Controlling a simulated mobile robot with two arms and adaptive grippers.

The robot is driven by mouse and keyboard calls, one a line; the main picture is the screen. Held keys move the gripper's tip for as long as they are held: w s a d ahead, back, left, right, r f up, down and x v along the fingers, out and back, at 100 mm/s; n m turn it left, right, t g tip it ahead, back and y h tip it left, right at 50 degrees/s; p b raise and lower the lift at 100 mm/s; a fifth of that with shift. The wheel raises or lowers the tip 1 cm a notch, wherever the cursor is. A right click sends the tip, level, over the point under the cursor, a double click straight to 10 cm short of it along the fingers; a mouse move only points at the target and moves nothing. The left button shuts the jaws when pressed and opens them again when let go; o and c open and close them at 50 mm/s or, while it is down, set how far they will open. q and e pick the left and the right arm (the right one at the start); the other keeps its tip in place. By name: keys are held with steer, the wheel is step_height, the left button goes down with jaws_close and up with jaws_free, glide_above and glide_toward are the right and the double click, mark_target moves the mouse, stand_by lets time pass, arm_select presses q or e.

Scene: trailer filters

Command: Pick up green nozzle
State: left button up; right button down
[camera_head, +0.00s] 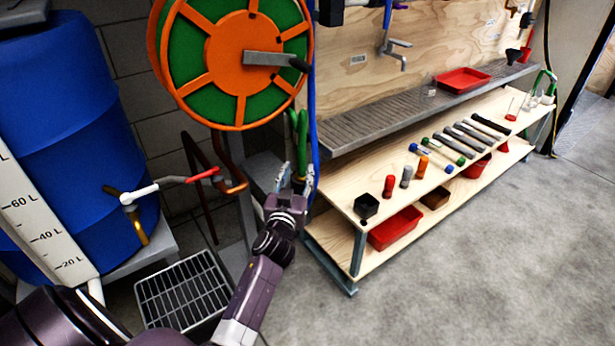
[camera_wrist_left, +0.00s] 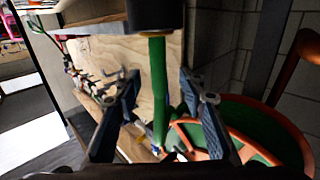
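A green, tube-like piece (camera_head: 302,135) hangs below the hose reel, beside a blue hose; I take it for the green nozzle or its hose. In the left wrist view a straight green length (camera_wrist_left: 159,85) runs down from a dark cylinder (camera_wrist_left: 156,15) and lies between my fingers in the picture. My left gripper (camera_head: 296,176) is open, just below the green piece in the head view; its fingers (camera_wrist_left: 162,88) stand apart on both sides of the green length. No contact shows, and the depth gap is unclear. My right gripper is not in view.
The orange and green reel (camera_head: 238,60) is close above my left gripper. A wooden workbench (camera_head: 345,185) with several tools and red trays stands to the right. A blue barrel (camera_head: 65,120) and a grated drain box (camera_head: 183,292) are at left. The floor at right is clear.

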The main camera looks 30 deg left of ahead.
mark_target(301, 163)
arm_select(q)
steer(key=x, duration=0.4)
steer(key=shift+w, duration=0.3)
steer(key=shift+w+a, duration=0.2)
steer(key=shift+w, duration=0.25)
jaws_close()
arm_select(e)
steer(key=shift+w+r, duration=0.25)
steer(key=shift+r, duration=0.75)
arm_select(q)
steer(key=shift+r, duration=0.15)
